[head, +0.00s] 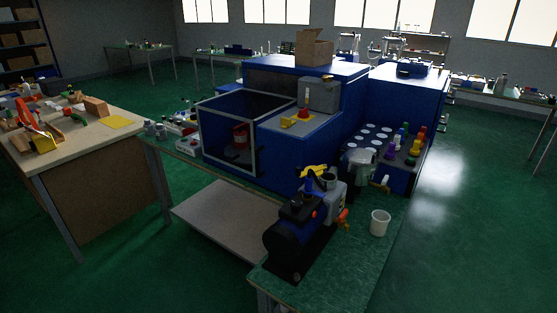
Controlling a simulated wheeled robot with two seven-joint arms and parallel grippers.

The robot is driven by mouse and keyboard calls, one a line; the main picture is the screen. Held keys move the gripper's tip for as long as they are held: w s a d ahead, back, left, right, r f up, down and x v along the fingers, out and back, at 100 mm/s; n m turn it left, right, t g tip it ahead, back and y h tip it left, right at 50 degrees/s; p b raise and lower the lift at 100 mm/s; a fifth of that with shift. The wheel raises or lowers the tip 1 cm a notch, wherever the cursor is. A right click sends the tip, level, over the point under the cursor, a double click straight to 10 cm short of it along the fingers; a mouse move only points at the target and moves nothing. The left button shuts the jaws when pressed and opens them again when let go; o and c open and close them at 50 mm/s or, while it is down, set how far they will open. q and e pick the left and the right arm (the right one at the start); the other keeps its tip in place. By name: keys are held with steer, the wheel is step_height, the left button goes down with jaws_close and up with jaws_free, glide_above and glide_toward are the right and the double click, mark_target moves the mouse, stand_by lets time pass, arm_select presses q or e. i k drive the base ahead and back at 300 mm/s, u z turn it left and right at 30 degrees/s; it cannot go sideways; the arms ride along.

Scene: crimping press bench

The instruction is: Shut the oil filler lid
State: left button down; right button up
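A dark blue machine with a round black front (283,248) stands on the near end of the green bench. On its rear top a yellow part (314,171), which looks like the oil filler lid, stands tilted up beside a grey round neck (329,181). The lid looks raised rather than flat, but it is small and its hinge cannot be made out. Orange-red knobs (344,216) sit on the machine's right side. Neither of my grippers shows in the head view.
A white cup (379,222) stands right of the machine on the green bench (350,268). Behind are a grey device (361,163), coloured bottles (415,145) and a large blue press housing (290,160) with an open framed front. A wooden workbench (95,150) stands left. Floor at right is clear.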

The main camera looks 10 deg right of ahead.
mark_target(319, 169)
steer(key=z, duration=0.6)
steer(key=i, duration=0.8)
steer(key=z, duration=0.75)
